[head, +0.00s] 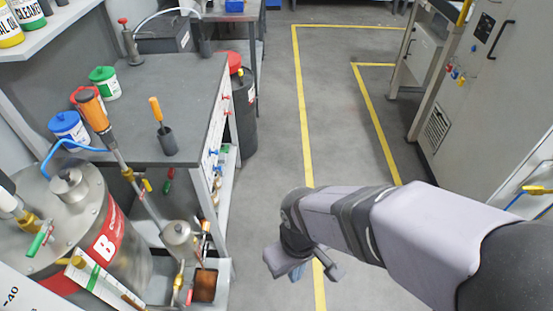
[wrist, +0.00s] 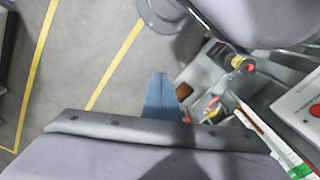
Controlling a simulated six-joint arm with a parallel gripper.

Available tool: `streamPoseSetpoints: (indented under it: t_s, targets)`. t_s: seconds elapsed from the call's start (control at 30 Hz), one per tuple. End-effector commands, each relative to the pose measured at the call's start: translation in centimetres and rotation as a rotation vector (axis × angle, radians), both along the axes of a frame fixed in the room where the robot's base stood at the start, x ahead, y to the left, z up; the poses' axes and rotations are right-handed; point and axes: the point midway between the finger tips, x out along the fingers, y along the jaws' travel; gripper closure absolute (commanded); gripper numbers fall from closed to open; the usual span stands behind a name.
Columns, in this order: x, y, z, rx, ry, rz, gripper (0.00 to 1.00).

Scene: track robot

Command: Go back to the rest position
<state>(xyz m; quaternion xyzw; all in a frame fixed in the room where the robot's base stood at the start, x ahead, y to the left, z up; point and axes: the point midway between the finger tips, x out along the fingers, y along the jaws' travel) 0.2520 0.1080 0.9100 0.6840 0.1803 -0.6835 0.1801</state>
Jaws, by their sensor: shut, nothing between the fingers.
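My gripper (head: 297,270) hangs at the end of my grey arm, which reaches in from the lower right of the head view. It is over the open floor, to the right of the workbench, and nothing shows in it. In the wrist view the blue-grey fingers (wrist: 162,95) are together, with bare floor and bench fittings behind them. My own arm links hide part of the wrist view.
The dark workbench (head: 185,95) stands at the left, with an orange-handled tool (head: 156,108) on it. A metal tank (head: 75,215) with pipes and valves is at lower left. Grey cabinets (head: 490,110) stand at right. The floor aisle (head: 335,130) between is clear.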

Motion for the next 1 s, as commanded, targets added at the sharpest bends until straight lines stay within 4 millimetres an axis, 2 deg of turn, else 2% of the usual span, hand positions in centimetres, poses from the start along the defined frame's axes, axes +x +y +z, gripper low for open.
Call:
streamPoseSetpoints:
  t_s: [0.03,0.2,0.4,0.6,1.0]
  targets:
    - [0.8,-1.7,0.8,0.0,0.001,-0.085,1.0]
    - [2.3,-6.1,1.8,-0.002,0.001,-0.298,1.0]
    - [2.8,-9.6,2.4,-0.002,0.001,-0.458,1.0]
    - [2.8,-10.8,2.6,-0.001,0.001,-0.512,1.0]
    - [2.8,-10.8,2.6,-0.001,0.001,-0.512,1.0]
